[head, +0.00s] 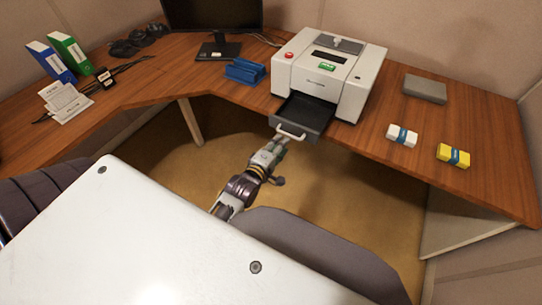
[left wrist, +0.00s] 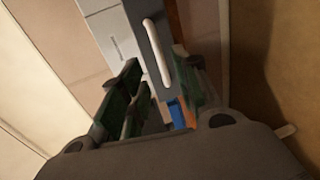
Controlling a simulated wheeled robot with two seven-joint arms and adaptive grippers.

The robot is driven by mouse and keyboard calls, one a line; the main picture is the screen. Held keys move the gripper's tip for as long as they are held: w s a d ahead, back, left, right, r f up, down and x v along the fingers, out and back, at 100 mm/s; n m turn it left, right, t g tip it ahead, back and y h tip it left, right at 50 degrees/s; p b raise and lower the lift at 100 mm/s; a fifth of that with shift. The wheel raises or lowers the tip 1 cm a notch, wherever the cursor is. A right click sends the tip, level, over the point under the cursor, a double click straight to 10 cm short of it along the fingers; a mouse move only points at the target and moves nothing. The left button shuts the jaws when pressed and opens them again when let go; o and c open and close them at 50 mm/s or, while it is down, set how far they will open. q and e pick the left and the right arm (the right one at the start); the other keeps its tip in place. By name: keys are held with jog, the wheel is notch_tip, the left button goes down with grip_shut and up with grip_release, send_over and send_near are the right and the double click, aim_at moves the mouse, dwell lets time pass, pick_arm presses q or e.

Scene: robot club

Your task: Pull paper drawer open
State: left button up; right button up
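The white printer (head: 330,75) stands on the desk. Its dark grey paper drawer (head: 305,115) sticks out of the front, open and apparently empty. A white bar handle (head: 291,132) is on the drawer front; it also shows in the left wrist view (left wrist: 156,50). My left gripper (head: 281,140) is just below and in front of the handle. In the left wrist view its fingers (left wrist: 158,80) are apart, with the handle's near end between or just beyond the tips. I cannot tell whether they touch it. My right gripper is not in view.
A blue tray (head: 245,71) sits left of the printer. A grey block (head: 425,89), a white pack (head: 402,136) and a yellow pack (head: 453,156) lie to its right. A monitor (head: 213,20) stands at the back. A grey chair (head: 320,245) is below, near my left arm.

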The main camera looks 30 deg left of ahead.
pick_arm(q)
jog(key=shift+v, duration=2.85)
